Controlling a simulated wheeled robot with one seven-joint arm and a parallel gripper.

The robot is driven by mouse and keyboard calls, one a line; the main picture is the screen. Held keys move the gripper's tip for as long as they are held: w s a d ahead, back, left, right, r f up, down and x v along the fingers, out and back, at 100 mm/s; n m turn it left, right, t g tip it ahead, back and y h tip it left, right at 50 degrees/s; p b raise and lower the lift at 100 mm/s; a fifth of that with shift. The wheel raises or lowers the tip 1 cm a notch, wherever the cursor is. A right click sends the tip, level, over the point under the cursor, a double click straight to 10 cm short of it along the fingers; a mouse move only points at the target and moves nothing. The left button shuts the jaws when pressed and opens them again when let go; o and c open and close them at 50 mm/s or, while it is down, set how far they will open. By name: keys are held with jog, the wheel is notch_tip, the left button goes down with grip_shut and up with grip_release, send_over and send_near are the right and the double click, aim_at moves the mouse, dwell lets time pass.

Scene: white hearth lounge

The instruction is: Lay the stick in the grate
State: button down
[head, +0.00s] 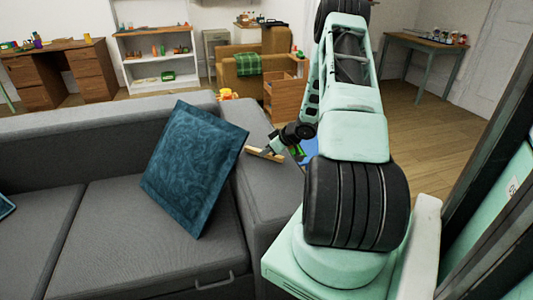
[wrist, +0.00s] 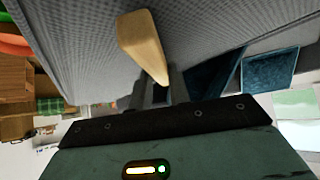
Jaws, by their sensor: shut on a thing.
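The stick (head: 265,154) is a short, pale tan wooden piece. In the head view it is at my gripper (head: 274,149), over the right arm of the grey sofa. In the wrist view the stick (wrist: 142,45) sticks out beyond the gripper's dark body, with the grey fabric behind it. My gripper is shut on the stick; its fingers are mostly hidden in the wrist view. I cannot tell whether the stick touches the sofa. I cannot make out the grate in either view.
A grey sofa (head: 110,215) with a blue cushion (head: 193,165) fills the left front. Behind it stand a brown armchair (head: 238,76), a wooden crate-like cabinet (head: 285,95), a white shelf (head: 155,72) and a desk (head: 60,72). Bare wooden floor (head: 435,118) lies to the right.

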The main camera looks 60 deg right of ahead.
jog(key=shift+f, duration=0.25)
jog(key=c, duration=1.3)
grip_release()
jog(key=shift+r, duration=0.25)
jog(key=p+v, duration=0.2)
jog(key=v, duration=0.9)
jog(key=shift+s+r, duration=0.25)
jog(key=shift+s, duration=0.05)
